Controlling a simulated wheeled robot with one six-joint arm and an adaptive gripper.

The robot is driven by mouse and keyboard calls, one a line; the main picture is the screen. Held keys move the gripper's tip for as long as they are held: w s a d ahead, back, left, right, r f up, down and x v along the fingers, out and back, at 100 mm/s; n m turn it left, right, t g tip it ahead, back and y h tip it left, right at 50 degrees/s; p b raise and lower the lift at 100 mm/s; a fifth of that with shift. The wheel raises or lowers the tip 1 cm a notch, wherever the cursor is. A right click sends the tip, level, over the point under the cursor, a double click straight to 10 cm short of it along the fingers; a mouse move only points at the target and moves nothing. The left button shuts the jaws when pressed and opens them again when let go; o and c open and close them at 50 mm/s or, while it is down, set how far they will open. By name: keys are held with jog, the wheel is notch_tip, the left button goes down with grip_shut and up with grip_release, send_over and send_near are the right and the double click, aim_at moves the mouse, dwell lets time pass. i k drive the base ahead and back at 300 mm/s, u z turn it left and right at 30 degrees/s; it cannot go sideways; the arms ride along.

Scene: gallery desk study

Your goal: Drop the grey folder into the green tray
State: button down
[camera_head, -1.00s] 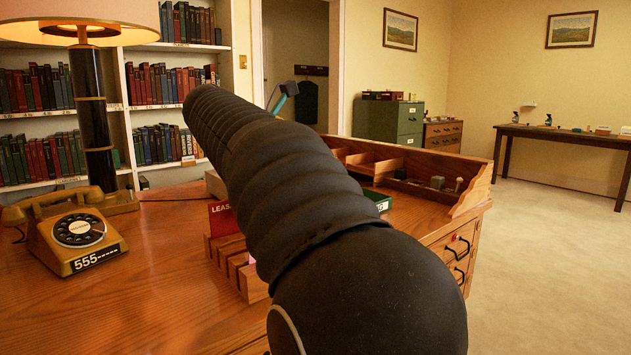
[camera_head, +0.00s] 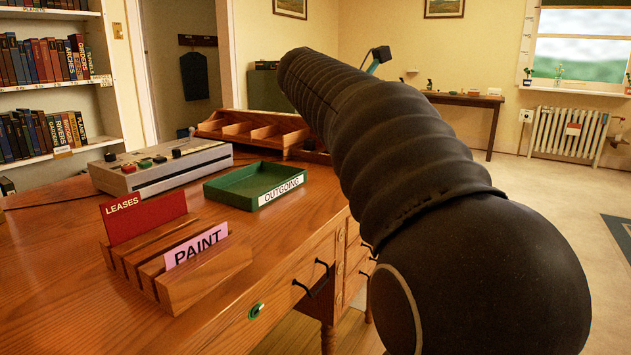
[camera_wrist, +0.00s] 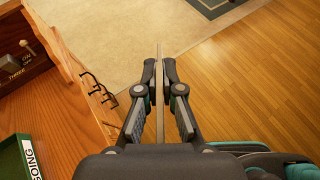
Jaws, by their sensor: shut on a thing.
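The green tray (camera_head: 246,183), labelled OUTGOING, lies on the desk and looks empty in the head view. Part of it shows at the lower left of the wrist view (camera_wrist: 14,158). My gripper (camera_wrist: 159,72) is shut on a thin greyish sheet, seen edge-on, which I take to be the grey folder (camera_wrist: 159,100). The gripper and folder are over the floor, to the right of the desk's edge and apart from the tray in the wrist view. In the head view my arm hides most of the gripper, and the folder cannot be made out.
A wooden rack (camera_head: 205,275) holds a red LEASES folder (camera_head: 145,217) and a pink PAINT folder (camera_head: 196,246). A wooden compartment organizer (camera_head: 260,130) is at the back. Drawer handles (camera_wrist: 97,92) stick out from the desk front.

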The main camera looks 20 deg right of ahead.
aim_at(266, 187)
jog(key=z, duration=1.95)
jog(key=i, duration=1.1)
jog(key=u, duration=3.05)
